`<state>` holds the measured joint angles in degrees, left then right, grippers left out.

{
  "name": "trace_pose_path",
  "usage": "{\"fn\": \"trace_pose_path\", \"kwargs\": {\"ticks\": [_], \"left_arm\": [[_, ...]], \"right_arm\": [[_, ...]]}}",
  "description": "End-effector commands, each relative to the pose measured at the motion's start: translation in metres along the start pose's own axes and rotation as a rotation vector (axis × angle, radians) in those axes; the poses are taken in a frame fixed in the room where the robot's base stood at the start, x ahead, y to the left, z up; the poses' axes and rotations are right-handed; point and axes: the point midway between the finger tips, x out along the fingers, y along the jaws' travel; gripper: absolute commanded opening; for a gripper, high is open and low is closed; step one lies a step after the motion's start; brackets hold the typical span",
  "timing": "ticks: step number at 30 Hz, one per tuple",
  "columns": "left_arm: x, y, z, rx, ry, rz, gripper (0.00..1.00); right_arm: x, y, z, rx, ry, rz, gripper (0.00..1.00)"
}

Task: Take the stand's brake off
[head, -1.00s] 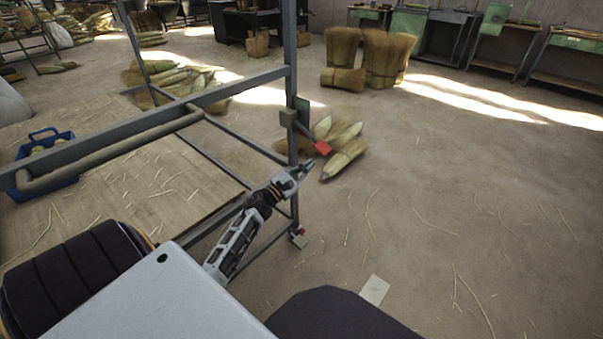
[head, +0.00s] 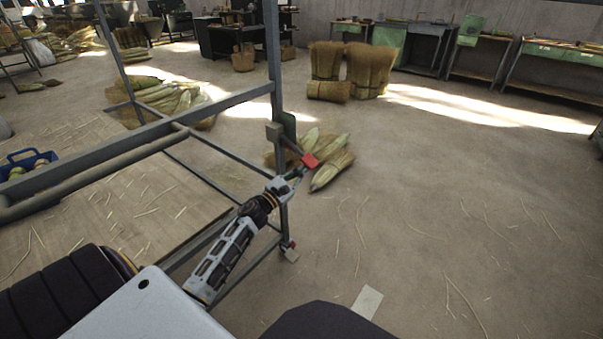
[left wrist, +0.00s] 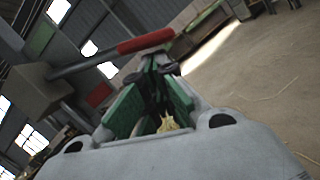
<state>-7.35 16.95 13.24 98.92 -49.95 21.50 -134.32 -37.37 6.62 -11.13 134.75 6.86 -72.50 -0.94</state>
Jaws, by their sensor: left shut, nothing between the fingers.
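The stand (head: 274,60) is a grey metal frame at left and centre of the head view. Its brake lever slants down to the right from a block (head: 274,131) on the upright post and ends in a red handle (head: 309,159). In the left wrist view the red handle (left wrist: 146,41) lies across, just beyond the fingertips, and the block (left wrist: 38,92) is at left. My left gripper (head: 300,172) is shut and empty, its tips just below the handle. I cannot tell whether they touch it. My right gripper is in neither view.
Broom bundles (head: 332,160) lie on the floor behind the post. Upright bundles (head: 368,70) and green workbenches (head: 385,36) stand farther back. A blue crate (head: 35,160) is at the left edge. The floor (head: 450,190) to the right is mostly clear.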

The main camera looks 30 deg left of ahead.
Motion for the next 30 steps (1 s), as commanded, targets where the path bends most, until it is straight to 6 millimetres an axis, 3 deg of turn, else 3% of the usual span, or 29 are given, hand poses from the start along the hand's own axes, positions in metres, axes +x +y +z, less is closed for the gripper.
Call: {"fn": "trace_pose_path", "kwargs": {"ticks": [16, 30], "left_arm": [[0.002, -0.002, 0.007, -0.049, -0.001, 0.012, 0.0], [0.005, -0.003, 0.019, -0.116, -0.004, 0.03, 0.0]], "right_arm": [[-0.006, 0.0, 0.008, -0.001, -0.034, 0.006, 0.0], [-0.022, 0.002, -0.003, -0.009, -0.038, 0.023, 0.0]]}}
